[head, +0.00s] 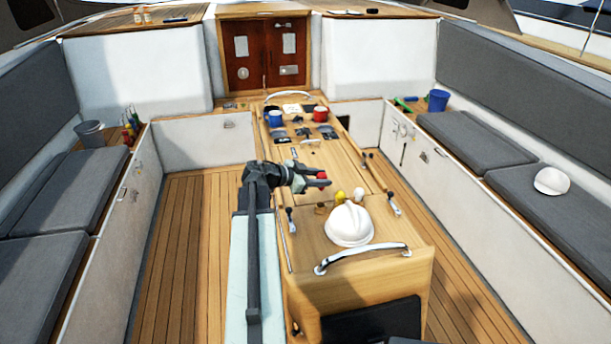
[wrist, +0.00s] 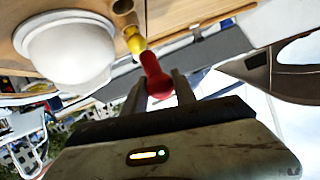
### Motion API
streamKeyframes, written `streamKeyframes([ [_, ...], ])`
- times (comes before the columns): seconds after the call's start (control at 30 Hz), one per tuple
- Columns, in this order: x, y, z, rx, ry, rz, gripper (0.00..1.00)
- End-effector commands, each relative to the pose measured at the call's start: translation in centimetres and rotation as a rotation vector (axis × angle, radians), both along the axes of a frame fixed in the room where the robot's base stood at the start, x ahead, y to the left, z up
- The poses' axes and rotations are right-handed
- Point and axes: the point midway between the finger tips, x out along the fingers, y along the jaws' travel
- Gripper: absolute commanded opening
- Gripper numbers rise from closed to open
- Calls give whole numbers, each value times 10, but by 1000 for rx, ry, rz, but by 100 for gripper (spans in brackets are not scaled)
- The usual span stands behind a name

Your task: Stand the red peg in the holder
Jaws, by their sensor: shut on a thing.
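My gripper (head: 313,180) reaches over the wooden cockpit table from the left and is shut on the red peg (head: 322,175). In the wrist view the red peg (wrist: 154,74) sits between the two fingers (wrist: 158,92), its rounded end pointing away from the palm. A yellow peg-like piece (wrist: 134,42) shows just past the red peg there, and the two overlap in the picture. A small brown round piece with a dark opening (wrist: 123,7) is at the top edge, perhaps the holder. It also shows on the table in the head view (head: 320,209).
A white helmet (head: 349,225) stands on the table close to the gripper, with a metal rail (head: 362,257) in front. Blue and red mugs (head: 320,114) stand at the table's far end. Wooden floor lies clear on both sides; grey-cushioned benches flank it.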

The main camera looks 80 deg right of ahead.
Motion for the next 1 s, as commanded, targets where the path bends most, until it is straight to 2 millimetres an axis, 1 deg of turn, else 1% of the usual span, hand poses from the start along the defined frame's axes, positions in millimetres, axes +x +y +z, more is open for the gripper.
streamKeyframes([
  [0.13,-2,0,-3,0,0,-2,0],
  [0.27,-1,0,-12,0,0,-2,0],
  [0.6,2,0,-50,0,0,2,0],
  [0.7,2,0,-58,0,0,3,0],
  [0.8,2,0,-61,0,0,3,0],
  [1.0,3,0,-60,0,0,5,0],
])
